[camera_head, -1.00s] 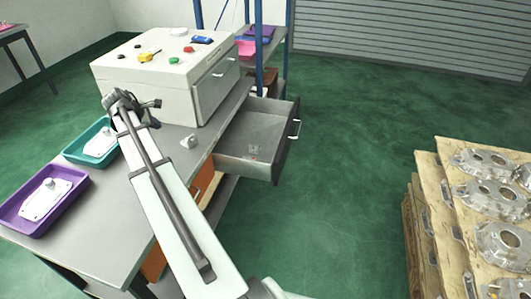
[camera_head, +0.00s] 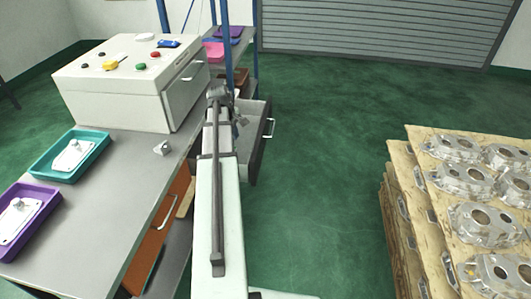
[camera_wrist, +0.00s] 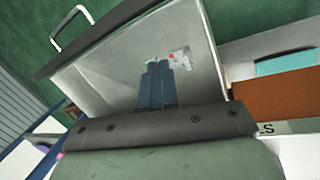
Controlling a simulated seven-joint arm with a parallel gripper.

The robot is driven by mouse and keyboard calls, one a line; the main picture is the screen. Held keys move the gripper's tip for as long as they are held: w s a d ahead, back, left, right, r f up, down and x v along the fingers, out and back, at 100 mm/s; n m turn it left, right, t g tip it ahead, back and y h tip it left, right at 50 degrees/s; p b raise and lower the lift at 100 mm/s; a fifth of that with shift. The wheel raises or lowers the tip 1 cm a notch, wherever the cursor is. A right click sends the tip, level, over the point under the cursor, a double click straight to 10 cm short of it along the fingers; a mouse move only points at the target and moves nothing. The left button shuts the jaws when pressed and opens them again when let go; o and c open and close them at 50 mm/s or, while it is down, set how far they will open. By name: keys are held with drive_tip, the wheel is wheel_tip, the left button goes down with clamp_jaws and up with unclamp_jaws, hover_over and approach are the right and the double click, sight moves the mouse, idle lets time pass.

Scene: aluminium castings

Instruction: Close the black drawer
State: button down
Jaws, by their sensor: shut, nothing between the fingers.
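The black drawer (camera_head: 260,150) is pulled out from under the worktop, its dark front and pale handle facing right. In the wrist view its dark front edge (camera_wrist: 100,38) and handle run across the upper left, with the grey inside below. My gripper (camera_head: 240,121) is over the open drawer, and my arm hides the drawer's left part in the head view. In the wrist view my gripper (camera_wrist: 155,63) is shut and empty, its fingers pointing into the drawer. Whether they touch the drawer is unclear. A small grey part with red marks (camera_wrist: 180,58) lies inside.
A white control box (camera_head: 110,90) stands on the worktop (camera_head: 100,215), with teal (camera_head: 45,165) and purple (camera_head: 45,205) trays and a small metal piece (camera_head: 162,148). An orange drawer front (camera_head: 160,230) is below. Castings on a pallet stack (camera_head: 415,190) stand right, with clear floor between.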

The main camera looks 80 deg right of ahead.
sight(255, 149)
drive_tip(key=s+f+m+t, duration=0.1)
drive_tip(key=s, duration=0.2)
drive_tip(key=s+f+m+t, duration=0.1)
drive_tip(key=s+m, duration=0.1)
drive_tip(key=s, duration=0.1)
drive_tip(key=s+d+f+m+t, duration=0.1)
drive_tip(key=s+m, duration=0.1)
drive_tip(key=shift+s+f, duration=0.35)
drive_tip(key=shift+s, duration=0.05)
drive_tip(key=s+f+m+t+h, duration=0.15)
drive_tip(key=s+m+t, duration=0.25)
drive_tip(key=s+m, duration=0.55)
drive_tip(key=w+d+f+n, duration=0.1)
drive_tip(key=w+d+f, duration=0.3)
drive_tip(key=w+f, duration=0.2)
drive_tip(key=shift+w+f, duration=0.3)
drive_tip(key=shift+f, duration=0.6)
drive_tip(key=w, duration=2.4)
drive_tip(key=shift+w, duration=0.35)
